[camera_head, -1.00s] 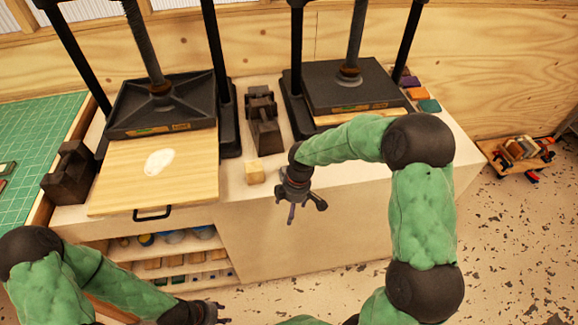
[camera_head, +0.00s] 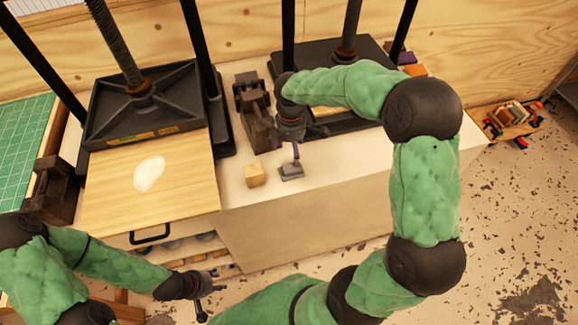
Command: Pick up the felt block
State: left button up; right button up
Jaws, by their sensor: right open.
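A small grey block (camera_head: 291,172), which looks like the felt block, lies on the pale bench top near its front edge. A pale wooden cube (camera_head: 255,175) sits just left of it. My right gripper (camera_head: 298,152) is open and points down just above and behind the grey block. A finger overlaps the block's back edge in the picture, and I cannot tell whether it touches. My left gripper (camera_head: 214,292) is low in front of the bench, away from the block, with its fingers apart and empty.
Two black presses stand on the bench, the left one (camera_head: 145,110) behind a wooden board (camera_head: 190,190) with a white patch. Dark metal weights (camera_head: 252,105) stand behind the wooden cube. A green cutting mat (camera_head: 22,140) is at far left. Bench room right of the grey block is clear.

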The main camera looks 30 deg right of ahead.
aim_at(290, 168)
notch_tip(290, 168, down, 4)
jog(key=shift+f+b, duration=0.2)
jog(key=shift+b, duration=0.2)
jog(key=f, duration=0.1)
jog(key=f+b, duration=0.1)
jog(key=f, duration=0.3)
jog(key=shift+s+a+b, duration=0.15)
jog(key=shift+s+b, duration=0.15)
jog(key=c, duration=1.3)
jog(key=shift+s+a, duration=0.1)
jog(key=shift+s, duration=0.05)
jog(key=shift+c, duration=0.8)
